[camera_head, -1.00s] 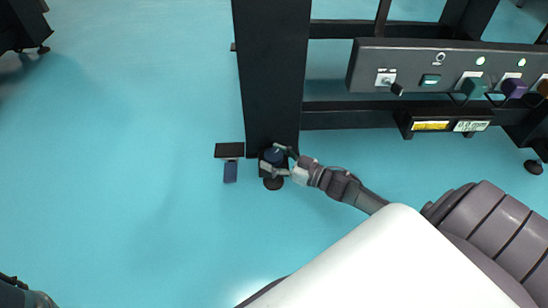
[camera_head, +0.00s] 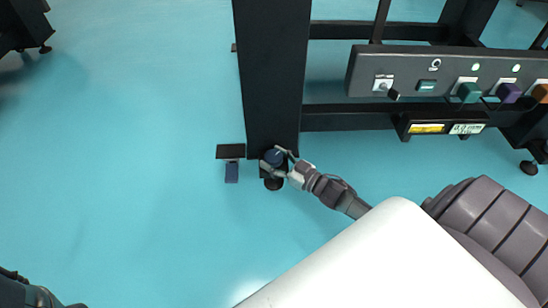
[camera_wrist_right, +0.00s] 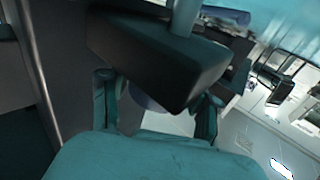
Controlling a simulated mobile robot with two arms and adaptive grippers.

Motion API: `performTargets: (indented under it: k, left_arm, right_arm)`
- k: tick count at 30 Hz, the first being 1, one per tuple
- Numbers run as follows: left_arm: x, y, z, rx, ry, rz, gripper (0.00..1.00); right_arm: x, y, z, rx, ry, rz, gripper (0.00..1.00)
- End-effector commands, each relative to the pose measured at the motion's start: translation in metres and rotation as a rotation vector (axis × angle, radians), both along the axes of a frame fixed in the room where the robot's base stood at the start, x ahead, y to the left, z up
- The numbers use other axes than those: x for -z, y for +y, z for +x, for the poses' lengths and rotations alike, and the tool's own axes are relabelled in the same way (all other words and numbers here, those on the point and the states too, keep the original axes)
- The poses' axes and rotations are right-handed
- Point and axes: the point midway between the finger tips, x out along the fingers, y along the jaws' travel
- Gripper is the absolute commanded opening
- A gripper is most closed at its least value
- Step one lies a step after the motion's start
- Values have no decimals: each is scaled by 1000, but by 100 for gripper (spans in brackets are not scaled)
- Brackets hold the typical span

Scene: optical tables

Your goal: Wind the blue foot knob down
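The blue foot knob (camera_head: 273,157) sits at the foot of the black table leg (camera_head: 273,80), above a round dark foot pad (camera_head: 274,184). My right gripper (camera_head: 277,160) reaches in from the right with its fingers around the knob. In the right wrist view the two fingers (camera_wrist_right: 156,108) stand apart, one on each side of a blue-grey rounded part of the knob (camera_wrist_right: 145,101). A dark block (camera_wrist_right: 160,62) hides much of the knob there. Firm contact is not clear. A teal and dark part at the lower left corner appears to be my left gripper (camera_head: 14,278); its fingers are unclear.
A grey panel with coloured knobs (camera_head: 430,75) and a dark box with yellow and white labels (camera_head: 440,125) are at the right. Open turquoise floor (camera_head: 130,170) lies at left.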

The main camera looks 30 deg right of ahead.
Motion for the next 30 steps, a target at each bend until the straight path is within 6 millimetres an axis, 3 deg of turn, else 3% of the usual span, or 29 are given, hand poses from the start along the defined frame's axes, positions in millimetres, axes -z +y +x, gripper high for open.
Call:
performTargets:
  k: [9, 13, 24, 30]
  left_arm:
    - [1, 0, 3, 0, 9, -2, 0]
    - [1, 0, 2, 0, 8, -1, 0]
    - [0, 0, 1, 0, 3, 0, 0]
    - [0, 0, 1, 0, 2, 0, 0]
  right_arm:
    - [0, 0, -1, 0, 1, 0, 68]
    - [2, -4, -10, 0, 4, 0, 68]
    - [2, -28, -81, 0, 5, -1, 68]
    - [1, -37, -107, -1, 2, -1, 68]
